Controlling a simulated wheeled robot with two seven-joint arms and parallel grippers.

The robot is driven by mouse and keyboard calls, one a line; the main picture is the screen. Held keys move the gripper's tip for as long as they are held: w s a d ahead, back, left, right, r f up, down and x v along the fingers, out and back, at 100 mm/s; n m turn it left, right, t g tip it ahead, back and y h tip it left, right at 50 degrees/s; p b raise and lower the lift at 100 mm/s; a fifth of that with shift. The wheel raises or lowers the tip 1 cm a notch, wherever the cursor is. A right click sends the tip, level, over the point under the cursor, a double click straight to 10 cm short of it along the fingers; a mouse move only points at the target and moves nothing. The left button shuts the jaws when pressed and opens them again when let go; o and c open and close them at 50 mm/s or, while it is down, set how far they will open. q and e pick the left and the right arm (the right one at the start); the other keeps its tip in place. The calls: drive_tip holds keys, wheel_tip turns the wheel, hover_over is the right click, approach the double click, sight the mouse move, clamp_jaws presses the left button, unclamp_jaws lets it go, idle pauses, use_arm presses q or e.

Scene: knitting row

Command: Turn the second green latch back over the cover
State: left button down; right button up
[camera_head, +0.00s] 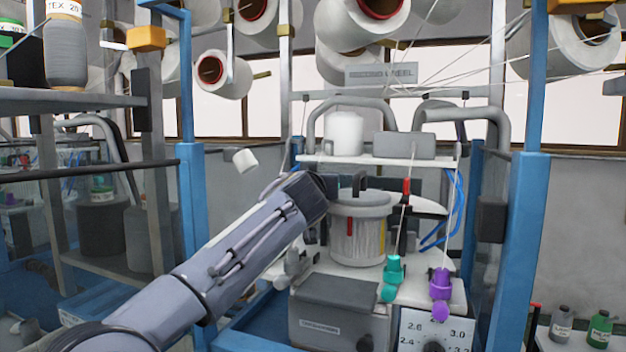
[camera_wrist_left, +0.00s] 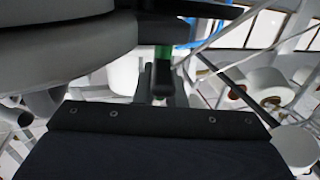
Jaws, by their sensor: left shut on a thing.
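The ribbed white drum (camera_head: 357,238) stands on the machine in the middle of the head view, with a round light-grey cover (camera_head: 358,203) on top. My left arm reaches in from the lower left, and its wrist end is at the drum's left edge; its fingertips are hidden there. In the left wrist view a small green latch (camera_wrist_left: 162,51) shows at the tips of my left gripper (camera_wrist_left: 162,82), which is shut on it. A large grey rounded part fills that view's upper left. Whether the latch lies over the cover cannot be told. My right gripper is not in view.
A teal piece (camera_head: 392,272) and a purple piece (camera_head: 440,285) hang on yarns right of the drum. A red-tipped black part (camera_head: 405,210) stands beside the drum. A grey box (camera_head: 340,307) is in front. Blue posts (camera_head: 527,230) flank the machine.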

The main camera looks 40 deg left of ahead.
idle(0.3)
use_arm(q)
drive_tip(key=c, duration=1.2)
unclamp_jaws()
drive_tip(key=shift+c, duration=0.2)
drive_tip(key=b+v, duration=0.3)
drive_tip(key=v, duration=0.5)
drive_tip(key=shift+w+f, duration=0.1)
